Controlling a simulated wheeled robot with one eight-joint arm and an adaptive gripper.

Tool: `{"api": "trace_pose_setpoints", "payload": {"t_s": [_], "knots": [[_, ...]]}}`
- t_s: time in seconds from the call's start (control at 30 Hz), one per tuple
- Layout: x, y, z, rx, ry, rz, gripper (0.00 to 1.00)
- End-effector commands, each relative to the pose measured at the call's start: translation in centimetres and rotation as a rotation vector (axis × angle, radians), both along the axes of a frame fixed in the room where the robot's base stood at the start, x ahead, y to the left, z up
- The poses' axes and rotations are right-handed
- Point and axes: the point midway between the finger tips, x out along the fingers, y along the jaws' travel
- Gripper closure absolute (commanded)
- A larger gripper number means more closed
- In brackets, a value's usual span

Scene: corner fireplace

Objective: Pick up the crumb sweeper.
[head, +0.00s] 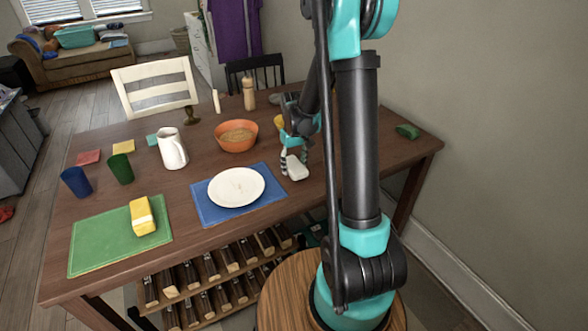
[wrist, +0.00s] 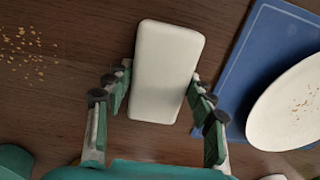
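The crumb sweeper appears to be the white rounded block (wrist: 167,65) in the wrist view. It lies on the brown table beside the blue placemat and also shows in the head view (head: 297,169). My gripper (head: 293,157) is low over the table at the block. In the wrist view its two fingers (wrist: 160,85) are spread on either side of the block's near part. A small gap shows on the left; the right finger is very close, and I cannot tell if it touches. The block's underside is hidden.
A blue placemat (wrist: 240,85) with a white plate (head: 236,187) lies right beside the block. Crumbs (wrist: 28,45) are scattered on the table. An orange bowl (head: 236,136), a white pitcher (head: 172,150) and a yellow package (head: 142,216) stand on the table (head: 110,190).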

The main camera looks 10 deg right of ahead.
Motion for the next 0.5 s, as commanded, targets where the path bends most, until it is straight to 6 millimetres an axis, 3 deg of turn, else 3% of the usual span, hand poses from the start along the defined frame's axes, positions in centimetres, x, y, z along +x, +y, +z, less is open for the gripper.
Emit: {"api": "trace_pose_setpoints", "payload": {"t_s": [0.03,0.27,0.5], "knots": [[0.0,0.0,0.01,0.0,0.0,0.0,0.55],[0.0,0.0,0.02,0.0,0.0,0.0,0.84],[0.0,0.0,0.1,0.0,0.0,0.0,0.86]]}}
